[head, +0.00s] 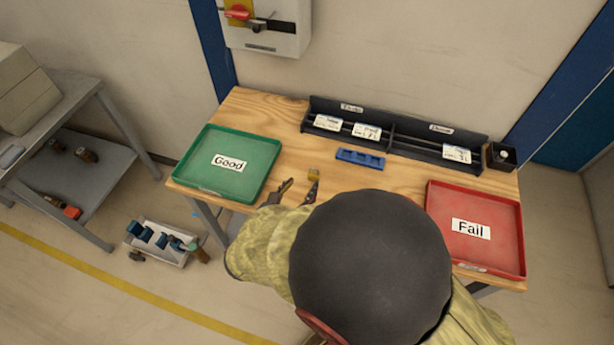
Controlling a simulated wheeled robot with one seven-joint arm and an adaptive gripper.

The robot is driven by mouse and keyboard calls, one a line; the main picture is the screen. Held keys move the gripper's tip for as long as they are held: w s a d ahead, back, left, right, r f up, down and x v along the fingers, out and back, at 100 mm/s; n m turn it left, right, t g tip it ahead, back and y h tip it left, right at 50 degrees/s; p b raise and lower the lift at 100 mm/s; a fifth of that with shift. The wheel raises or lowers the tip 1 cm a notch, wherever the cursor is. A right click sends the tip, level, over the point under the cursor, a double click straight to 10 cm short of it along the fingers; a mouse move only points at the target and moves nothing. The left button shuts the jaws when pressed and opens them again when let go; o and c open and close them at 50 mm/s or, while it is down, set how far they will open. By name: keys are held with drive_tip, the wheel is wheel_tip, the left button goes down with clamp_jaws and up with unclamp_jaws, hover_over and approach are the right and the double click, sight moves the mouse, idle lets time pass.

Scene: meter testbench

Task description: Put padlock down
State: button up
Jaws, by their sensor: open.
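A small brass-coloured block, which looks like the padlock (314,173), sits on the wooden table (290,135) near its middle. My gripper (300,180) is over the front part of the table, with its two dark fingers spread apart. The right fingertip is right at the near side of the padlock; I cannot tell whether they touch. The padlock's lower part is hidden by that finger. My arm covers the front middle of the table.
A green "Good" tray (262,196) is at the left, a red "Fail" tray (432,212) at the right. A blue holder (360,158) lies behind the padlock, before a black rack (393,143) with labelled cards. A small black box (502,157) stands at the back right.

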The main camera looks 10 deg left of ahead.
drive_tip(key=shift+p+v, duration=0.4)
drive_tip(key=shift+v, duration=1.75)
drive_tip(key=d+r+m+g+h, duration=0.2)
drive_tip(key=d+r+m+g, duration=0.25)
drive_tip(key=d+m, duration=0.55)
drive_tip(key=d+r+m+g+h, duration=0.25)
drive_tip(key=d+r+m, duration=0.3)
drive_tip(key=d, duration=0.85)
drive_tip(key=s+d+r+m+y, duration=0.7)
drive_tip(key=s+d+r+m, duration=0.1)
drive_tip(key=m, duration=1.1)
drive_tip(key=shift+s+d+r+g, duration=0.3)
drive_tip(key=shift+s+d+r, duration=0.1)
drive_tip(key=shift+s+r, duration=0.4)
drive_tip(key=shift+c, duration=0.4)
